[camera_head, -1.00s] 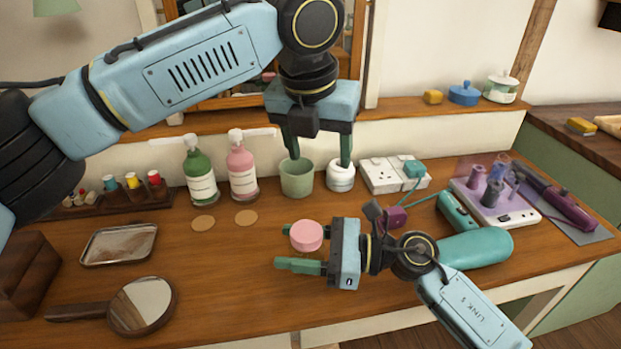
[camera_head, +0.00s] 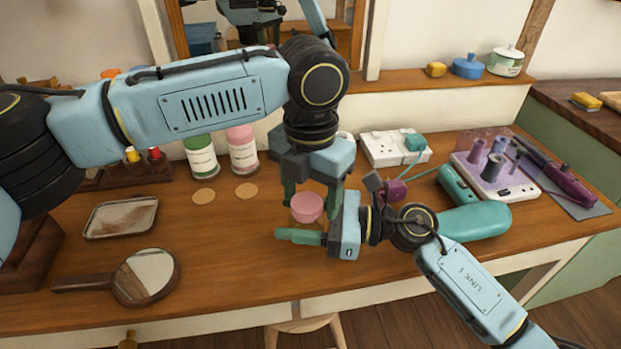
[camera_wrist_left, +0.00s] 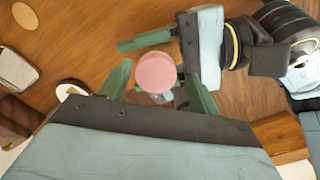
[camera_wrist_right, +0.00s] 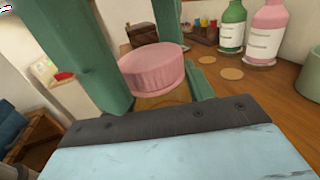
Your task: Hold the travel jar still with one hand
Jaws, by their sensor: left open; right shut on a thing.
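The travel jar (camera_head: 307,209) has a pink lid and a mostly hidden amber body, and stands upright near the middle of the desk. My right gripper (camera_head: 290,226) reaches in from the right and is shut on the jar's body, below the lid. The lid also shows in the right wrist view (camera_wrist_right: 152,68) between the green fingers. My left gripper (camera_head: 312,198) is open above the jar and points down. In the left wrist view, the lid (camera_wrist_left: 156,73) sits between its spread fingers; I cannot tell whether they touch it.
Green (camera_head: 201,158) and pink (camera_head: 243,155) bottles stand behind. A metal tray (camera_head: 120,217) and hand mirror (camera_head: 147,277) lie left. Open wood lies in front of the jar.

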